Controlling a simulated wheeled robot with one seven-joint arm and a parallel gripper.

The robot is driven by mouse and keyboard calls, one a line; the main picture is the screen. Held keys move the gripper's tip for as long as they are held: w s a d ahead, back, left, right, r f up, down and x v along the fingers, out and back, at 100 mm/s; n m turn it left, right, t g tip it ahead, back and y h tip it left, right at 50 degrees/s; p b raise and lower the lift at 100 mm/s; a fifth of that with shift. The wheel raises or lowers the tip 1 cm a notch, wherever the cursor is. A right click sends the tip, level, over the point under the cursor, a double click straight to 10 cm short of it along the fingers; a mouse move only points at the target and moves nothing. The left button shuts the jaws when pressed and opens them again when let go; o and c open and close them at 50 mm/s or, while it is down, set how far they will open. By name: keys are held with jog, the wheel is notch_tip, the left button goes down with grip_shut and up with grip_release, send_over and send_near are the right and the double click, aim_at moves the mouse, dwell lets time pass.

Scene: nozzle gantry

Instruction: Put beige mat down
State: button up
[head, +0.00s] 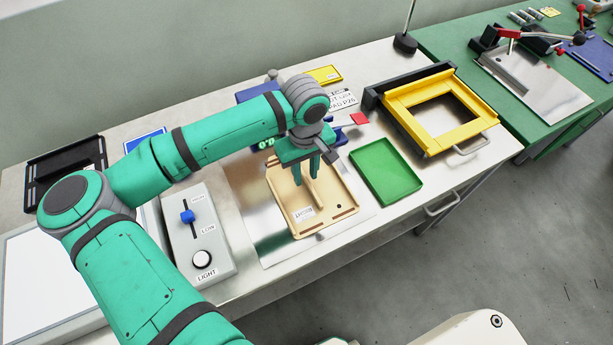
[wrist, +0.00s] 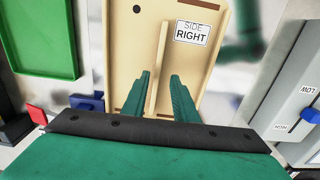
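The beige mat (head: 340,207) is a shallow rectangular tray with a raised rib along its middle. It looks flat on a shiny metal plate (head: 262,235) on the bench; I cannot tell whether it touches fully. A white label reading "SIDE RIGHT" (wrist: 193,32) is on it. My gripper (head: 307,180) points down over the mat. In the wrist view, my gripper's fingers (wrist: 159,76) stand on either side of the rib (wrist: 162,60), with gaps showing, so it is open around the rib. The lower finger ends are partly hidden in the head view.
A green tray (head: 386,172) lies right of the mat, with a yellow frame (head: 433,105) beyond it. A grey control box (head: 198,235) with a blue slider stands to the left. Blue parts with a red tab (head: 359,119) sit behind my gripper.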

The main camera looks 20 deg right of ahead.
aim_at(306, 181)
notch_tip(306, 181, up, 10)
jog(key=shift+s, duration=0.15)
jog(key=shift+f, duration=0.15)
dwell(0.3)
